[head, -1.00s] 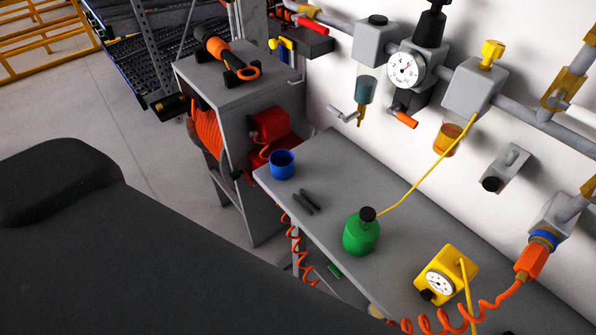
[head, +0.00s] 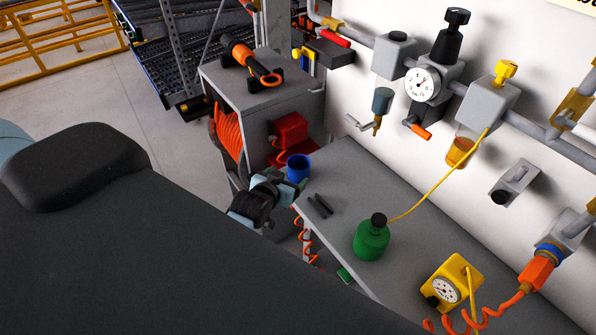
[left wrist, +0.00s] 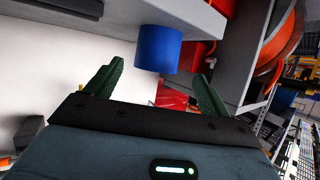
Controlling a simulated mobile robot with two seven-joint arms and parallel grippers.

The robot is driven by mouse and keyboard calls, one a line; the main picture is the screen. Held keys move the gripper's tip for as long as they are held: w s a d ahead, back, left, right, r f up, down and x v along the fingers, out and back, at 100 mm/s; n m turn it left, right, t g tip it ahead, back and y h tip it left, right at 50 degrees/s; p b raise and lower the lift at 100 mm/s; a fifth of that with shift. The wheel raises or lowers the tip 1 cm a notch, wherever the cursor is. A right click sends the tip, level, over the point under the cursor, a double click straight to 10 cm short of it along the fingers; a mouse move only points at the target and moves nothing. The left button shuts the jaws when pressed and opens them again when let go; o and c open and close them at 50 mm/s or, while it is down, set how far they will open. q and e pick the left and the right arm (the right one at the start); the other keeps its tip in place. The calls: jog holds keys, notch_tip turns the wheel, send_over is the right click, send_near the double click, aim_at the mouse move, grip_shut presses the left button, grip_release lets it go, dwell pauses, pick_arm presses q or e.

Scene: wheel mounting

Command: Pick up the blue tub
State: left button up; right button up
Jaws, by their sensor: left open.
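The blue tub (head: 299,168) stands upright on the far left corner of the grey bench (head: 345,165). My left gripper (head: 279,181) is beside the tub at the bench's left edge, and my wrist partly hides that edge. In the left wrist view the tub (left wrist: 158,48) shows ahead of the open green fingers (left wrist: 155,80), roughly centred between them. It looks beyond the fingertips, with nothing held. Whether a finger touches it I cannot tell. My right gripper does not show.
A grey cabinet (head: 255,95) with an orange hose reel (head: 228,133) and a red box (head: 291,130) is behind the tub. Pipes run along the wall.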

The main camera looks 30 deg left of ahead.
aim_at(294, 173)
pick_arm(q)
jog(key=shift+w+a+r, duration=0.15)
jog(key=shift+w+r, duration=0.05)
jog(key=shift+w, duration=0.2)
jog(key=shift+x, duration=1.3)
jog(key=shift+w+f, duration=0.6)
jog(key=shift+w, duration=0.15)
jog(key=shift+w+f, duration=0.55)
jog(key=shift+w, duration=0.25)
jog(key=shift+w+f+b, duration=0.25)
jog(key=shift+w+b, duration=0.05)
jog(key=shift+w, duration=0.4)
jog(key=c, duration=1.1)
